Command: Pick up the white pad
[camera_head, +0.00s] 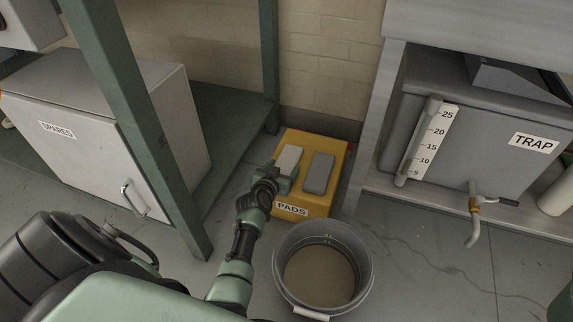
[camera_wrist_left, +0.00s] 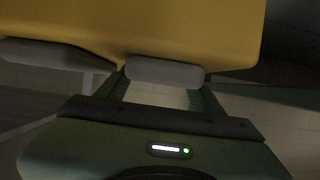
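The white pad (camera_head: 288,158) lies on the left part of the top of a yellow box (camera_head: 334,152) marked PADS, beside a grey pad (camera_head: 318,173). My left gripper (camera_head: 280,178) is at the near end of the white pad, with its fingers spread to either side of it. In the left wrist view, the white pad (camera_wrist_left: 165,72) shows between the tips of my left gripper (camera_wrist_left: 163,85), against the yellow box (camera_wrist_left: 150,25). I see no clear grip on it; exact contact is hard to make out. My right gripper is not in view.
A bucket (camera_head: 363,262) with brownish contents stands on the floor just in front of the box. A green frame post (camera_head: 135,125) and the SPARES cabinet (camera_head: 80,125) are to the left. The TRAP tank (camera_head: 480,145) with its tap (camera_head: 474,205) is to the right.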

